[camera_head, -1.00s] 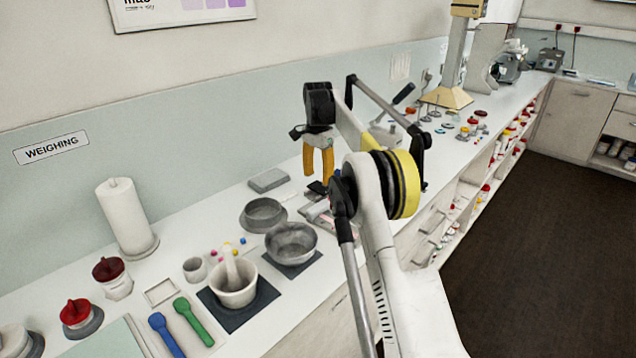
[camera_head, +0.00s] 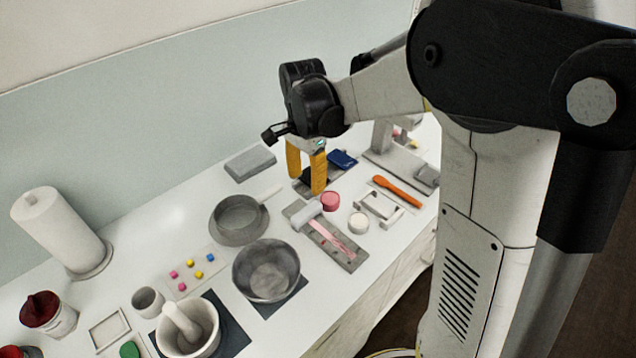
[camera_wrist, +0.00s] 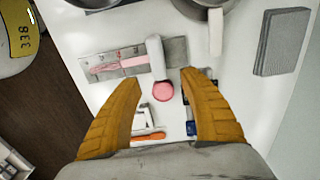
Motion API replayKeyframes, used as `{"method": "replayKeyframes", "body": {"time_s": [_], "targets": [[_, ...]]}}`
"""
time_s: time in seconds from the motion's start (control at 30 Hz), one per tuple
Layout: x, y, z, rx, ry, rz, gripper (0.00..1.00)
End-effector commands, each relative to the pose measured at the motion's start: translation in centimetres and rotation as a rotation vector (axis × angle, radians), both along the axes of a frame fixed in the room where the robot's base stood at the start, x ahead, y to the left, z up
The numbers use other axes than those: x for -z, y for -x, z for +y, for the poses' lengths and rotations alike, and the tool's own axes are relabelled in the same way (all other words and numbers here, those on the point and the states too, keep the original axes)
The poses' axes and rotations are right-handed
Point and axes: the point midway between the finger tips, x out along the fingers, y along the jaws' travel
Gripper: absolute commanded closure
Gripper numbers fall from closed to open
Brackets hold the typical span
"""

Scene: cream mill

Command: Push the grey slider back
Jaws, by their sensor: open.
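A pale grey slider bar (camera_head: 307,212) lies across a grey grooved board (camera_head: 345,257) with a pink smear along it. In the wrist view the slider (camera_wrist: 155,57) sits near the right end of the board (camera_wrist: 95,66), and the smear lies to its left. My gripper (camera_head: 307,184) is open and empty, pointing down above the counter just behind the slider in the head view. In the wrist view the slider shows just beyond and between my fingertips (camera_wrist: 161,76). The fingers appear apart from it.
A pink round pot (camera_head: 330,201) and a white one (camera_head: 358,222) stand close to the board. A steel bowl (camera_head: 265,270), a grey pan (camera_head: 238,220), an orange spatula (camera_head: 398,191) and a grey block (camera_head: 250,163) are around. The mortar (camera_head: 187,330) stands front left.

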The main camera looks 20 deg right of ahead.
Motion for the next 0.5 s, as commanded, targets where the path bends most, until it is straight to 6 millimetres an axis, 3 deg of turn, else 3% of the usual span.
{"method": "replayKeyframes", "body": {"time_s": [0.17,0.5], "targets": [[2.1,0.4,0.2,-0.001,0.0,0.0,0.5],[8.7,0.4,0.2,-0.001,0.0,0.0,0.5]]}}
